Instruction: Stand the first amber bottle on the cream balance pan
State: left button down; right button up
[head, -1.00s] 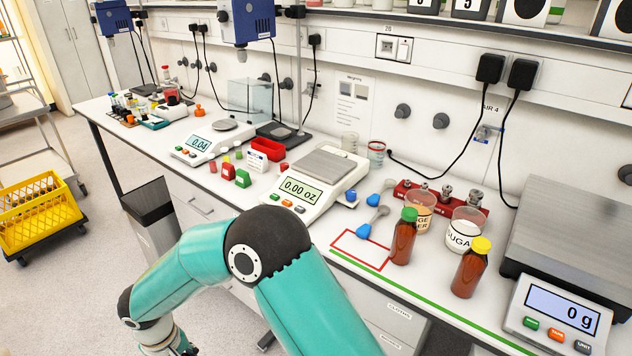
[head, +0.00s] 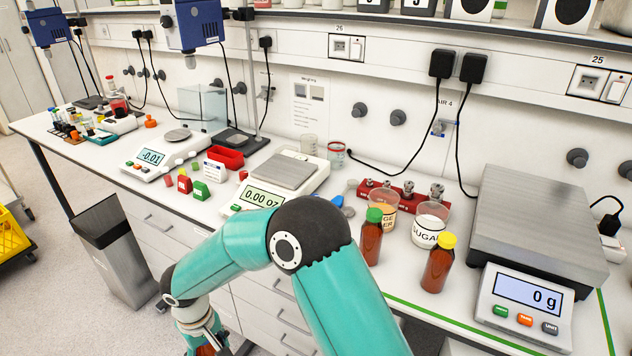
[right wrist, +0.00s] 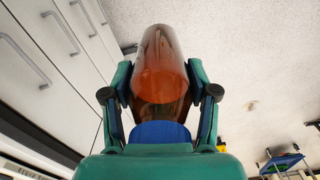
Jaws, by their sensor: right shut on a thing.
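My right gripper (right wrist: 160,95) is shut on an amber bottle (right wrist: 160,65) with a blue cap (right wrist: 160,132) in the right wrist view. It holds the bottle over the floor beside the drawer fronts, clear of the bench. In the head view my right arm crosses the lower middle, and only part of the gripper and amber glass (head: 206,350) shows at the bottom edge. The cream balance (head: 300,160) stands on the bench, reading 0.00 oz. Its flat steel pan (head: 284,172) is empty. My left gripper is not in view.
A green-capped amber bottle (head: 371,240) and a yellow-capped one (head: 438,265) stand right of the arm. Two labelled beakers, one a sugar beaker (head: 430,228), stand behind them. A large scale (head: 530,225) fills the right. A red tray (head: 226,158) is left of the balance.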

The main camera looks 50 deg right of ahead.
aim_at(280, 172)
jog(key=z, duration=0.25)
jog(key=i, duration=0.85)
jog(key=z, duration=0.05)
